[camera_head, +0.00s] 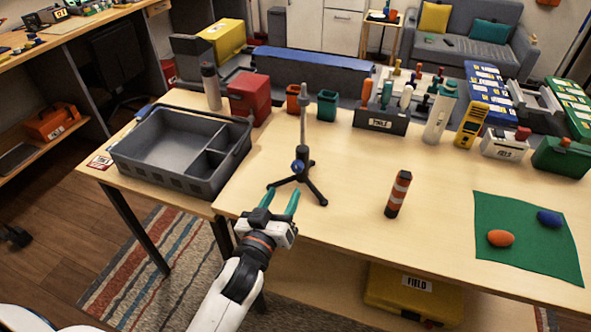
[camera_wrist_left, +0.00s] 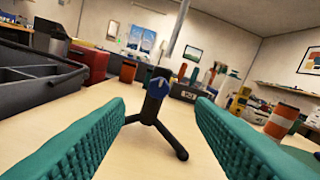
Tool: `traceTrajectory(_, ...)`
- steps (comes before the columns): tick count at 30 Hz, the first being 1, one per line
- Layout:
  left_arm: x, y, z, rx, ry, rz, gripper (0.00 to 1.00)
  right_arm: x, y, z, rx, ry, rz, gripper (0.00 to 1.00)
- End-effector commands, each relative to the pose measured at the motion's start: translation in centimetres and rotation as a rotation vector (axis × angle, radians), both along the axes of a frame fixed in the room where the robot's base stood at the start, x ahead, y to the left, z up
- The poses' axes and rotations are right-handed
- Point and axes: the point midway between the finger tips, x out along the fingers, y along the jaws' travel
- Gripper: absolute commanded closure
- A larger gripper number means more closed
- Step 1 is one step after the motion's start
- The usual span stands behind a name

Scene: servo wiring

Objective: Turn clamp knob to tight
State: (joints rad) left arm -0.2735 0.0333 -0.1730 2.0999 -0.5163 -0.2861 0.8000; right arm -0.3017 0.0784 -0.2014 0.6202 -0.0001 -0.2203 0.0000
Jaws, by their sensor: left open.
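The clamp knob (camera_head: 298,166) is a small blue disc on the black lower part of a tripod stand (camera_head: 303,120). The stand is upright on the table, with a grey pole and splayed black legs. In the left wrist view the blue knob (camera_wrist_left: 158,87) faces me, with a pale mark on it. My left gripper (camera_head: 279,203) is open and empty, with teal fingers. It is in front of the stand, and its fingers point toward the knob without touching it. In the left wrist view the stand shows between the two fingers (camera_wrist_left: 160,135). My right gripper does not show.
A grey divided tray (camera_head: 170,147) stands left of the stand. Containers and a tool rack (camera_head: 380,120) line the back. The table around the stand is clear.

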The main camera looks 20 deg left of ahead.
Motion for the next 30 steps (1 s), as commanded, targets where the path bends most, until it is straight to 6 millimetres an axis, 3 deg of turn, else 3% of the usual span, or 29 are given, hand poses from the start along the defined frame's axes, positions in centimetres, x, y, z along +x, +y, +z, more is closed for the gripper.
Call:
traceTrajectory(6, 4.7, -0.2, 0.3, 0.004, -0.002, 0.000, 0.51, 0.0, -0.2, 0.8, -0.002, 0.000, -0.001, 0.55)
traceTrajectory(12, 7.7, -0.3, 0.1, 0.002, 0.000, 0.001, 0.51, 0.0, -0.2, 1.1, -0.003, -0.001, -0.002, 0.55)
traceTrajectory(18, 8.9, -0.3, 0.0, 0.002, 0.001, 0.001, 0.51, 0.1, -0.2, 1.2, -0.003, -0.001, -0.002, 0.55)
traceTrajectory(26, 9.0, -0.3, 0.0, 0.002, 0.001, 0.001, 0.51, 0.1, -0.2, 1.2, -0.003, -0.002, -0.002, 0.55)
traceTrajectory(30, 9.0, -0.3, 0.0, 0.001, 0.001, 0.001, 0.72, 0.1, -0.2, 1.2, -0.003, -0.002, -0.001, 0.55)
